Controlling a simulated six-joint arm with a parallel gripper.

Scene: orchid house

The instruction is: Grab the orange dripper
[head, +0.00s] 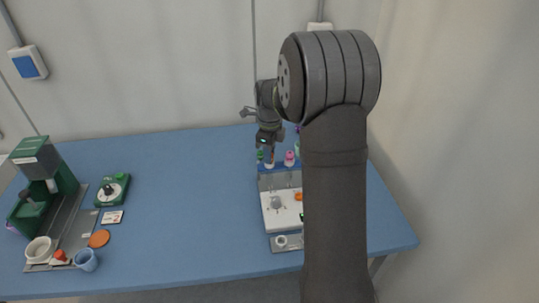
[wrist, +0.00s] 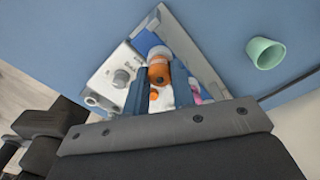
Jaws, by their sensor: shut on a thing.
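The orange dripper (wrist: 158,73) is a small bottle with an orange band and white parts, seen in the wrist view between my two fingers. My gripper (wrist: 159,90) is shut on it. In the head view my gripper (head: 268,147) points down at the back of the right-hand tray, with the dripper (head: 269,164) just below it. The dripper's lower end is hidden, so I cannot tell whether it touches the tray.
A white device (head: 282,214) with a grey knob lies in front. A mint cup (wrist: 265,53) stands apart. The table's middle (head: 190,220) is clear.

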